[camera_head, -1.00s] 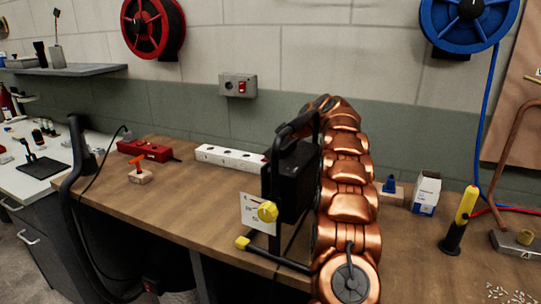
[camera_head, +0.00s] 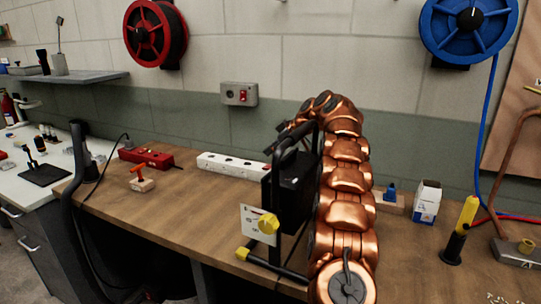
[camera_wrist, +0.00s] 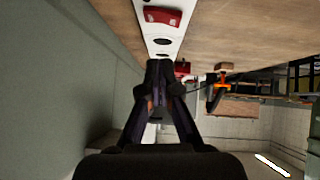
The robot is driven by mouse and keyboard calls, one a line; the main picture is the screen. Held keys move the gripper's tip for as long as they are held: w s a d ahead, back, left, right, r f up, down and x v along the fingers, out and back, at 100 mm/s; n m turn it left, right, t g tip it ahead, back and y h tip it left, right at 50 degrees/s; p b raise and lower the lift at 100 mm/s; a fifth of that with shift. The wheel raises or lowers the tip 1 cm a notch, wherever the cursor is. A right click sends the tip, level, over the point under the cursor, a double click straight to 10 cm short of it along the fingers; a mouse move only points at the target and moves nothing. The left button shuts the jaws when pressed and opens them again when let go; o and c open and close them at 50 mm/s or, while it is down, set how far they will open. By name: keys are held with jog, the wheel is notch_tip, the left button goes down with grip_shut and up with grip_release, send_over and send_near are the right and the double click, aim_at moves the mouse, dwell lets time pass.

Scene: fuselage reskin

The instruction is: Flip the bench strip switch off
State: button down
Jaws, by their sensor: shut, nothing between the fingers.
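The white bench strip (camera_head: 232,166) lies along the back of the wooden bench, its right end hidden behind a black boxy unit. In the wrist view the strip (camera_wrist: 158,40) runs up to the top edge, with a red rocker switch (camera_wrist: 163,16) near that edge. I cannot tell the switch's position. My gripper (camera_wrist: 160,68) is shut and empty. Its tips overlap the strip's lower part in the wrist view, below the switch; I cannot tell whether they touch it.
The black unit (camera_head: 283,192) on a tubular frame stands close to my copper arm. A wall box (camera_head: 240,94) with a red switch is above.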

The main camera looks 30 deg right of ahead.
jog(key=d+p+v, duration=0.1)
jog(key=p+v, duration=0.1)
jog(key=v, duration=0.8)
jog(key=shift+w, duration=0.4)
dwell(0.4)
jog(key=s+a+r+m+g+y+p, duration=0.1)
jog(key=a+r+p, duration=0.1)
jog(key=a, duration=0.6)
jog(key=s+a+r+m+g+p, duration=0.1)
jog(key=a+r+m, duration=0.15)
jog(key=a, duration=0.55)
jog(key=s+a+m+g+p, duration=0.1)
jog(key=s+a+g+p, duration=0.2)
jog(key=s+a, duration=0.95)
jog(key=s+a+f+m+g+h+p, duration=0.15)
jog(key=s+a, duration=0.25)
jog(key=s, duration=0.4)
jog(key=s+a+f+g+h+p, duration=0.1)
jog(key=s+a+f+g, duration=0.2)
jog(key=s, duration=0.5)
jog(key=s+f+h+p, duration=0.1)
jog(key=s+f, duration=0.2)
jog(key=s, duration=0.6)
jog(key=s+f+m+h+p, duration=0.1)
jog(key=s+f+h, duration=0.1)
jog(key=s, duration=0.7)
jog(key=shift+s+f+m+p, duration=0.25)
jog(key=shift+f+m+p, duration=0.1)
jog(key=shift+f, duration=0.1)
